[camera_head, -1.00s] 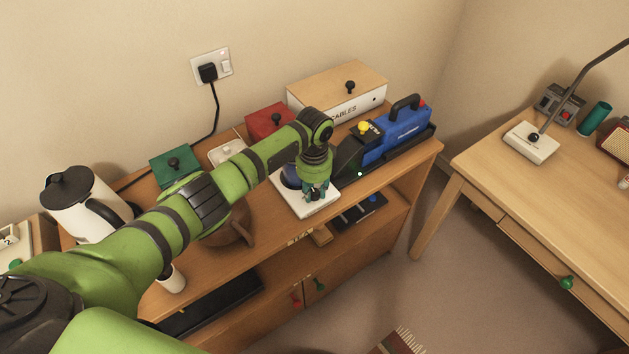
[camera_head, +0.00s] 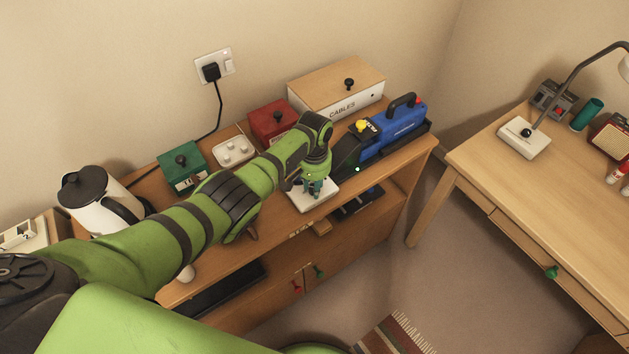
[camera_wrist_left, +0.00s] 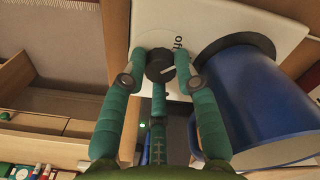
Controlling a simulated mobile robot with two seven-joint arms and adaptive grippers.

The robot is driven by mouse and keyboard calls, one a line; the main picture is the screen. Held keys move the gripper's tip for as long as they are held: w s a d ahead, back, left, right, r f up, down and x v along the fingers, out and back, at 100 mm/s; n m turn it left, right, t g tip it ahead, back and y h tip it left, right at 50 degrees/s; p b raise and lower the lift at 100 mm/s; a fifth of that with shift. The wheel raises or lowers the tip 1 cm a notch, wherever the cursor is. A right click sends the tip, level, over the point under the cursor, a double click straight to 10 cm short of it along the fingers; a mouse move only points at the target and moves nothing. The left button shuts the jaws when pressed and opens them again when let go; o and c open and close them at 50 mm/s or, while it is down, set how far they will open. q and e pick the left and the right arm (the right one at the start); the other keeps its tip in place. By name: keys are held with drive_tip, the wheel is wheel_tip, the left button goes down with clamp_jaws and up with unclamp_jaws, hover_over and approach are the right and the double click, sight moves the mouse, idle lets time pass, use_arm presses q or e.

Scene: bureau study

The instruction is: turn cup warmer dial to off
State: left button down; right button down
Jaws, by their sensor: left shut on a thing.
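The white cup warmer (camera_head: 318,204) sits on the wooden shelf unit, under my left gripper (camera_head: 314,188). In the left wrist view, the warmer's white top (camera_wrist_left: 205,18) carries a round black dial (camera_wrist_left: 159,65) with a pale pointer line. The printed word "Off" (camera_wrist_left: 181,43) is just up and right of the dial. My left gripper (camera_wrist_left: 160,70) is shut on the dial, with teal fingers on both sides. The arm mostly hides the mug in the head view. My right gripper is out of view.
A blue machine with a black handle (camera_head: 392,130) stands right of the warmer. A cables box (camera_head: 340,90), red box (camera_head: 270,122), green box (camera_head: 182,168) and white kettle (camera_head: 98,208) stand behind or left. A desk (camera_head: 540,180) is at right.

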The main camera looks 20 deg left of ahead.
use_arm(q)
drive_tip(key=shift+s+f+n+p, duration=0.15)
drive_tip(key=shift+n+p, duration=0.3)
drive_tip(key=shift+n, duration=1.75)
drive_tip(key=c, duration=0.9)
unclamp_jaws()
drive_tip(key=shift+c, duration=0.2)
drive_tip(key=shift+r, duration=0.25)
drive_tip(key=shift+d+r, duration=0.1)
drive_tip(key=shift+r, duration=0.5)
wheel_tip(320, 180, up, 11)
drive_tip(key=shift+f, duration=0.2)
